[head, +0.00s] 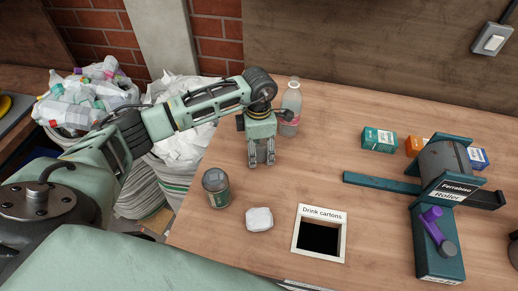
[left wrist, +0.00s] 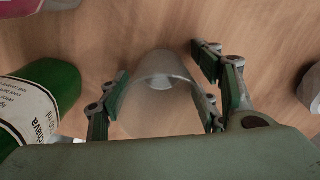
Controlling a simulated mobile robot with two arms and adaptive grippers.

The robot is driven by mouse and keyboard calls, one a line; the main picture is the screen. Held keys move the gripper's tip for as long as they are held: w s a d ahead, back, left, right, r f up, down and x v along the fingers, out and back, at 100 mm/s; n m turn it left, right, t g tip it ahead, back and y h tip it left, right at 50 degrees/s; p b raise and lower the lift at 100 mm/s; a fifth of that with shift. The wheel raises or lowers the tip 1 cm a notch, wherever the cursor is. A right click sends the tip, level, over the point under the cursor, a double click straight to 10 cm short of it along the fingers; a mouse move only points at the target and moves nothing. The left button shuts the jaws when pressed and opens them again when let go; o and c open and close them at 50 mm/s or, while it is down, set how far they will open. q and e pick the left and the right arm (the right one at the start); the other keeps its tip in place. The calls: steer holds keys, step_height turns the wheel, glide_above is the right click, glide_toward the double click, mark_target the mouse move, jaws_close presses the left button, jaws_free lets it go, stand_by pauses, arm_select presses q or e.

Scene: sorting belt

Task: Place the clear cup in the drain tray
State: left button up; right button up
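The clear cup (left wrist: 163,88) shows in the left wrist view, between the two fingers of my left gripper (left wrist: 162,90). The fingers are spread, with a gap visible beside the cup on the left; whether the right finger touches it I cannot tell. In the head view my left gripper (head: 262,160) points down at the wooden counter, and I cannot make out the cup there. I see no drain tray in either view. My right gripper is not in view.
The "Drink cartons" opening (head: 340,238) is in front. A roller device (head: 440,220) and small boxes (head: 380,140) are right. Bins of waste stand left.

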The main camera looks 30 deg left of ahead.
arm_select(q)
steer(key=c, duration=0.8)
steer(key=shift+c, duration=0.2)
steer(key=shift+r, duration=0.1)
